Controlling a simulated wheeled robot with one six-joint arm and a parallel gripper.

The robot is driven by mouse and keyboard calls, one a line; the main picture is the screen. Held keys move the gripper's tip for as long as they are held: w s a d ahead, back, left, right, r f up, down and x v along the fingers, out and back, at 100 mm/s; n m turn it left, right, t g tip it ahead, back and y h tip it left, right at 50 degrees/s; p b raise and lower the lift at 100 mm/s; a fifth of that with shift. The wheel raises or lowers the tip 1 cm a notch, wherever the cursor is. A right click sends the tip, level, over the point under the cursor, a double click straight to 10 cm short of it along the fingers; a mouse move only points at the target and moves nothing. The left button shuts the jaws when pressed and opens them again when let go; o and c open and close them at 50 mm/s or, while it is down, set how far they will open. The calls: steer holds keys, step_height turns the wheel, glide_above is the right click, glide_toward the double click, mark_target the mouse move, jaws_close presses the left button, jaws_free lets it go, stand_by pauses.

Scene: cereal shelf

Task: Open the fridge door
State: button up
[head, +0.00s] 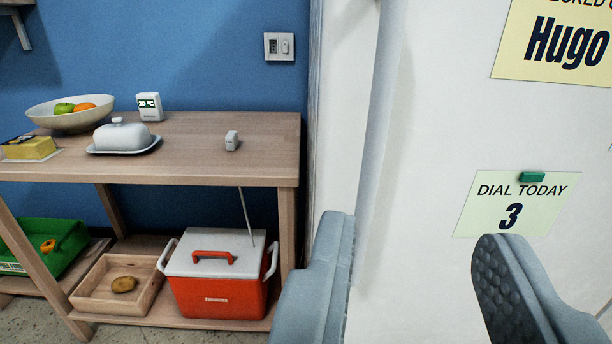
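The fridge door (430,110) is a large white surface filling the right of the head view. Its long vertical handle (379,120), a pale grey bar, runs down the door's left side. The door looks shut, though its edges are mostly out of view. My gripper (415,255) is at the bottom right with its two grey fingers well apart and nothing seen between them but door.
Left of the fridge stands a wooden table (215,165) with a fruit bowl (45,113) and butter dish (124,137). A red cooler (216,290) sits on its lower shelf.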

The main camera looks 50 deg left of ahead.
mark_target(379, 127)
steer(key=x, duration=1.1)
steer(key=f+x, duration=0.1)
steer(key=x, duration=0.5)
steer(key=shift+s+a, duration=0.15)
steer(key=shift+a, duration=0.3)
steer(key=shift+c, duration=0.4)
jaws_close()
